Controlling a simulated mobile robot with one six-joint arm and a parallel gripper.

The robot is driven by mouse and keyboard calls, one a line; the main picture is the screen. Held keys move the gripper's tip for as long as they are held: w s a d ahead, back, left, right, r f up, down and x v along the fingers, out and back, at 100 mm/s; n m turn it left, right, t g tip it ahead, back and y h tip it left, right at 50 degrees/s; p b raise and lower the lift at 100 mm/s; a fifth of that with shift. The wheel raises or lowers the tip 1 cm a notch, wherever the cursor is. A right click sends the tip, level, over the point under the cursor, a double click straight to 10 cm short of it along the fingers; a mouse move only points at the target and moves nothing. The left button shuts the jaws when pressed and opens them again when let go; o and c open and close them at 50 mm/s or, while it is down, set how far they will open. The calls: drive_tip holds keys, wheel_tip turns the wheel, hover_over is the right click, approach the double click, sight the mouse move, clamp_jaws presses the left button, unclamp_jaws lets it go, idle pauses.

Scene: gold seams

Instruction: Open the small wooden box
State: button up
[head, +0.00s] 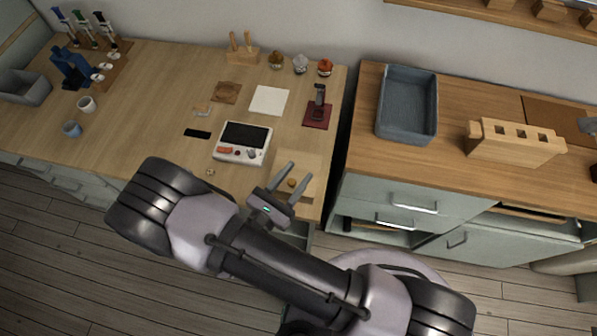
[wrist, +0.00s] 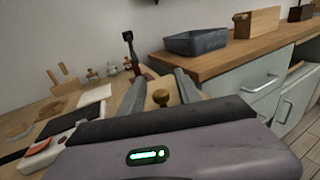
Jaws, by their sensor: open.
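The small wooden box (head: 312,161) is pale wood and stands at the right front corner of the left worktop. Its round brown knob (head: 291,183) shows between the fingers of my gripper (head: 299,171). In the wrist view the knob (wrist: 161,98) stands between the two fingers, with pale wood behind it. My gripper is open, with a gap on both sides of the knob. The gripper body and fingers hide part of the box, and I cannot tell its exact height below the fingers.
A white device with a dark screen (head: 243,142) lies left of the box. A dark red stand (head: 317,114) and a white sheet (head: 269,100) are behind it. A gap separates this worktop from the right counter, which carries a grey tray (head: 407,136).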

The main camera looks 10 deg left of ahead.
drive_tip(key=shift+w+d, duration=0.3)
drive_tip(key=shift+w, duration=0.3)
clamp_jaws()
idle(1.1)
